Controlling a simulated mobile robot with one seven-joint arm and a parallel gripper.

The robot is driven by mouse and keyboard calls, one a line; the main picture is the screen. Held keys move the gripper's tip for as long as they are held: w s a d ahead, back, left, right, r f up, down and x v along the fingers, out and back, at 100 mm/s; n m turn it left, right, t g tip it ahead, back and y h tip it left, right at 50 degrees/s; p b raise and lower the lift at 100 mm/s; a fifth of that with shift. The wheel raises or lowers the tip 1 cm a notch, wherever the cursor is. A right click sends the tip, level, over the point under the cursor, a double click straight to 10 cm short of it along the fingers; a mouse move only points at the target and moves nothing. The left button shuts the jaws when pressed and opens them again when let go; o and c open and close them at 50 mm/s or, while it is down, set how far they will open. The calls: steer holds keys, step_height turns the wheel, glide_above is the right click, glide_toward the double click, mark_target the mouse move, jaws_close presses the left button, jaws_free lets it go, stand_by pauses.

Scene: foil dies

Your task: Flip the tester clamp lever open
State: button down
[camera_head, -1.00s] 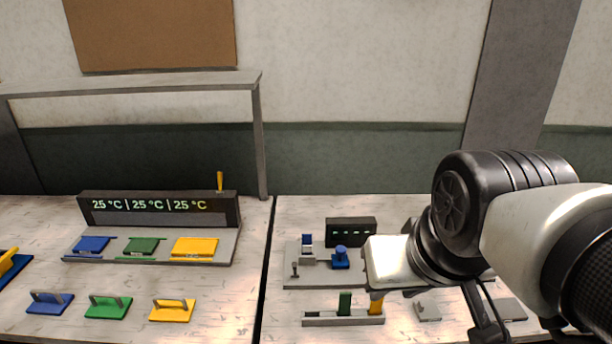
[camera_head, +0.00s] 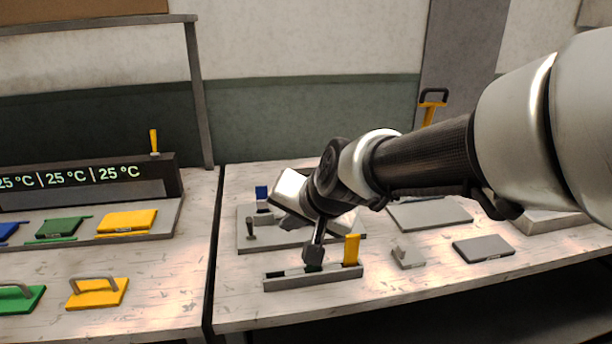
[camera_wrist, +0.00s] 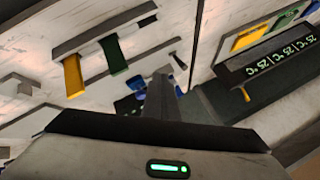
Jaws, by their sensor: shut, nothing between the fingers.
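The tester appears to be the grey plate (camera_head: 246,241) on the right bench in the head view. A small dark upright lever (camera_head: 250,228) stands at its left front; I take it for the clamp lever. A blue-topped block (camera_head: 262,192) stands behind it. My gripper (camera_head: 313,254) is shut and empty, pointing down right of the lever, over the slotted rack, and apart from the lever. In the wrist view, my shut fingers (camera_wrist: 160,88) cover part of the tester, and the lever (camera_wrist: 178,60) shows just beyond them. My wrist hides the tester's right part in the head view.
The grey slotted rack (camera_head: 285,284) with a yellow tab (camera_head: 352,249) lies in front of the tester. A green tab (camera_wrist: 112,56) shows in the wrist view. A grey block (camera_head: 407,257) and flat plate (camera_head: 483,248) lie right. The left bench holds a temperature display (camera_head: 80,178).

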mark_target(250, 228)
steer(key=shift+a, duration=0.1)
steer(key=b+x, duration=0.6)
steer(key=x, duration=0.4)
steer(key=shift+w+f, duration=0.15)
steer(key=shift+f, duration=0.25)
steer(key=a+p, duration=0.1)
steer(key=a+r+p, duration=0.1)
steer(key=shift+w+a+r, duration=0.3)
steer(key=shift+w+a, duration=0.25)
steer(key=shift+a, duration=0.25)
steer(key=shift+r, duration=0.1)
steer(key=shift+w+r+g+p, duration=0.2)
steer(key=shift+g+p, duration=0.1)
steer(key=shift+p, duration=0.8)
steer(key=shift+w+p, duration=0.1)
steer(key=shift+p, duration=0.3)
